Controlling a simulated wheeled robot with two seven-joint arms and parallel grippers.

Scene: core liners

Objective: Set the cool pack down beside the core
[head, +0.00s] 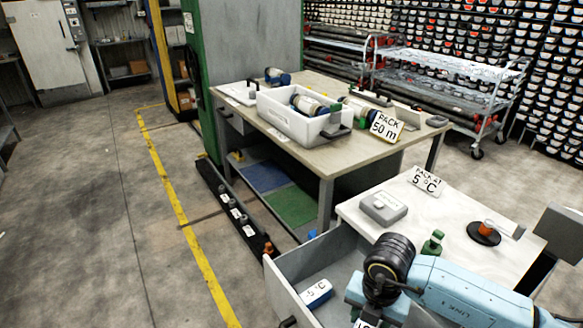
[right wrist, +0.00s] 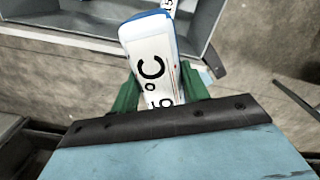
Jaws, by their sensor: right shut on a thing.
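My right gripper (right wrist: 160,88) is shut on a white cool pack (right wrist: 150,45) with blue edges, its green fingers on either side. The pack's label ends in "5 °C"; its start is hidden by the gripper. A white cylindrical core (head: 308,104) with blue ends lies in a white box (head: 287,123) on the far bench. Another core (head: 357,106) lies just right of the box, behind a "PACK 50 m" sign (head: 386,126). My left gripper is not in view.
An open grey drawer (head: 345,245) holds another blue-edged pack (head: 316,293). The nearer white table carries a "PACK AT 5 °C" sign (head: 426,181), a grey case (head: 383,207), a green-topped item (head: 433,242) and a black disc (head: 484,234). Open floor lies left.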

